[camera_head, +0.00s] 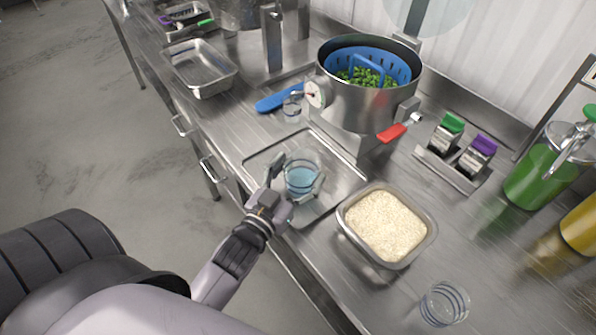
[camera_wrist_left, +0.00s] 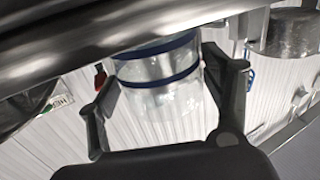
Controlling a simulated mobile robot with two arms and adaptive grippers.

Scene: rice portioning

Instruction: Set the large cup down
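My left gripper (camera_head: 297,180) comes from the lower left, with one finger on each side of the cup. In the left wrist view the cup (camera_wrist_left: 165,85), with blue bands, fills the space between the fingers (camera_wrist_left: 165,90), which appear to press against its walls. Its base is hard to see there. My right gripper is not in view.
A metal pan of rice (camera_head: 350,232) stands right of the tray. Behind is a steel pot (camera_head: 362,108) with a blue strainer of green pieces. A small clear cup (camera_head: 445,303) stands at the lower right.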

